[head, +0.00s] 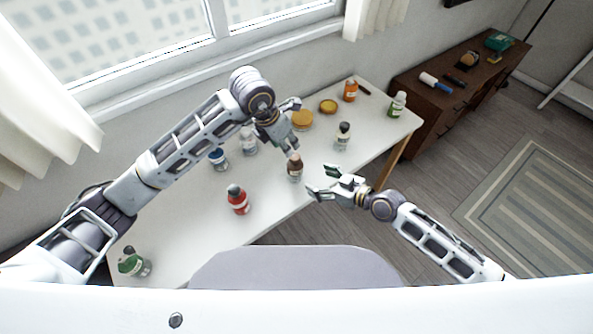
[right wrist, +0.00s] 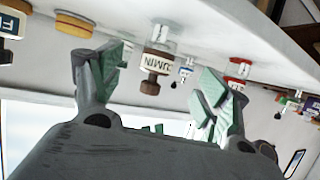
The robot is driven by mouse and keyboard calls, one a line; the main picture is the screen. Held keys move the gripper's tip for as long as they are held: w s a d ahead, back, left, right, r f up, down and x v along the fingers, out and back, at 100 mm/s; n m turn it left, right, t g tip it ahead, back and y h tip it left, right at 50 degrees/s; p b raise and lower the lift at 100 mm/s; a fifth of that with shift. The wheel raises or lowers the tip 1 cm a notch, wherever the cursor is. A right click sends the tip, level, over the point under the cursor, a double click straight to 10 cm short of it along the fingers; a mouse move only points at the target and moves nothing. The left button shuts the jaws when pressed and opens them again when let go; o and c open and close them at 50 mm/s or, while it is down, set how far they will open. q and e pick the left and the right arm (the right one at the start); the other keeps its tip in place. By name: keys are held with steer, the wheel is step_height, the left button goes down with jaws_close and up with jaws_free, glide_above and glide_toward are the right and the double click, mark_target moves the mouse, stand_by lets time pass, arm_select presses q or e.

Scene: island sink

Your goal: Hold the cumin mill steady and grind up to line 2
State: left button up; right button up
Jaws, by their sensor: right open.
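The cumin mill (head: 295,170) has a brown body and stands on the white table in the head view. My left gripper (head: 291,147) is over the mill's top from behind. Whether its fingers touch the top or are closed on it cannot be told. Line 2 is too small to see.
A red bottle (head: 238,200) stands left of the mill, and a dark-topped shaker (head: 343,136) behind right. A blue-topped jar (head: 218,158), an orange bottle (head: 350,90) and a green bottle (head: 397,104) also stand on the table (head: 190,245). A grey chair back (head: 290,268) is in front.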

mark_target(302, 173)
steer(key=shift+x, duration=5.75)
steer(key=shift+r, duration=0.1)
steer(key=c, duration=1.2)
